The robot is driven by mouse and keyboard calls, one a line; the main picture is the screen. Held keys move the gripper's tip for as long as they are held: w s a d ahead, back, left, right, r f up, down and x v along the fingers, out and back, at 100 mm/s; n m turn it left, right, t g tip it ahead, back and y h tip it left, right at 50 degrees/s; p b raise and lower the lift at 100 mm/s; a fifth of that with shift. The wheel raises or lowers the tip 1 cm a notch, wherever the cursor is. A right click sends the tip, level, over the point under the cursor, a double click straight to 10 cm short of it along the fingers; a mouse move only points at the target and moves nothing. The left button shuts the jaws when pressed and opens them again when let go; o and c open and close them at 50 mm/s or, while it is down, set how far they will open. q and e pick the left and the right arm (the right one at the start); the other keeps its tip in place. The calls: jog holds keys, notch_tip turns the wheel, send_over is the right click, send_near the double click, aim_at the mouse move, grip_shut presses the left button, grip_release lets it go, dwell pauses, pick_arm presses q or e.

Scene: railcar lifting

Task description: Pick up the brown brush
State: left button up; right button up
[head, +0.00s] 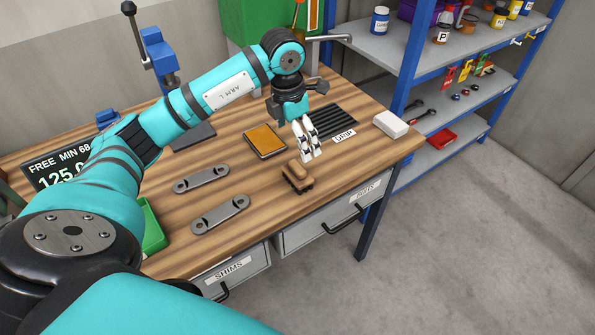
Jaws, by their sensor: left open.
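The brown brush (297,177) lies on the wooden workbench (240,182) near its front edge, above the drawers. My left gripper (310,157) reaches over the bench from the left, with its white and black fingers pointing down. It is open and empty, just above and slightly right of the brush. Whether the fingertips touch the brush cannot be told. My right gripper is out of view.
Two grey link plates (220,214) lie left of the brush. An orange-topped pad (265,141), a black ribbed mat (336,121) and a white block (390,124) lie behind it. A green tray (153,228) sits at left. A blue-framed shelf (402,85) stands right.

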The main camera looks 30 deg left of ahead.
aim_at(297, 165)
pick_arm(q)
jog(key=f, duration=0.2)
jog(key=f+p, duration=0.1)
jog(key=f, duration=0.2)
jog(key=shift+w+d+f, duration=0.15)
jog(key=shift+w+f, duration=0.15)
jog(key=shift+f, duration=0.05)
jog(key=shift+s+f+p, duration=0.1)
jog(key=shift+f+p, duration=0.25)
jog(key=shift+p, duration=0.2)
notch_tip(297, 165, down, 4)
jog(key=shift+r+p, duration=0.2)
jog(key=shift+p, duration=0.75)
jog(key=shift+f, duration=0.5)
jog(key=c, duration=1.2)
jog(key=shift+r, duration=0.15)
